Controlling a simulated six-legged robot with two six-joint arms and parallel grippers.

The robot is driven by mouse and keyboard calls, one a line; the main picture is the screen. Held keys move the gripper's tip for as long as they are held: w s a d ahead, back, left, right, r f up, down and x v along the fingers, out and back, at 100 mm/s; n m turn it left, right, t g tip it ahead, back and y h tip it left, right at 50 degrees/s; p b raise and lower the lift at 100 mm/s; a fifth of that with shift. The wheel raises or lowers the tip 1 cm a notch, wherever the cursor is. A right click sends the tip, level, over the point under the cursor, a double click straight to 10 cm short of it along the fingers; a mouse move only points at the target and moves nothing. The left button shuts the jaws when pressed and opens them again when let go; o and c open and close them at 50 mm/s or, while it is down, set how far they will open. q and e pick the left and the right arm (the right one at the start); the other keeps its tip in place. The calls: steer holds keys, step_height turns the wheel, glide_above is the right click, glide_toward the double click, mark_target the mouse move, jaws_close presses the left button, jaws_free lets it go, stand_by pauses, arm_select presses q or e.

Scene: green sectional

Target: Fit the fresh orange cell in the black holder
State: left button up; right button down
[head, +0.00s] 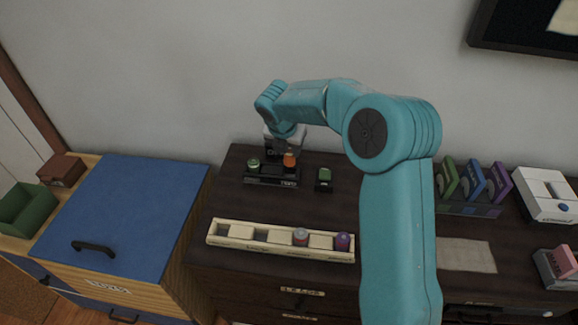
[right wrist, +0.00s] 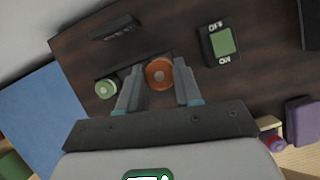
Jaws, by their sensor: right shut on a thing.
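The black holder (head: 262,181) stands on the dark cabinet top near the wall. A green-topped cell (head: 253,164) stands at its left end and also shows in the right wrist view (right wrist: 105,88). The orange cell (head: 289,161) is upright over the holder's right end. In the right wrist view the orange cell (right wrist: 159,73) sits between the fingers of my right gripper (right wrist: 158,86), which is shut on it. It looks larger than the green-topped cell there. I cannot tell whether its lower end is inside the holder. My left gripper is not in view.
A black switch box with a green rocker (head: 324,176) stands just right of the holder. A cream rack (head: 228,241) in front holds a red-and-grey cell (head: 300,236) and a purple cell (head: 342,242). Coloured upright items (head: 471,182) and a white box (head: 545,195) stand at the right.

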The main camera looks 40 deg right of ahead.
mark_target(288, 159)
step_height(288, 159, down, 6)
steer(key=shift+f+b, duration=0.1)
steer(key=shift+b, duration=0.35)
steer(key=c, duration=0.8)
jaws_free()
steer(key=shift+f, duration=0.1)
steer(key=shift+r, duration=0.3)
steer(key=p+v, duration=0.1)
steer(key=v, duration=1)
steer(key=shift+s+a+r, duration=0.1)
steer(key=shift+a+r, duration=0.1)
steer(key=shift+r, duration=0.1)
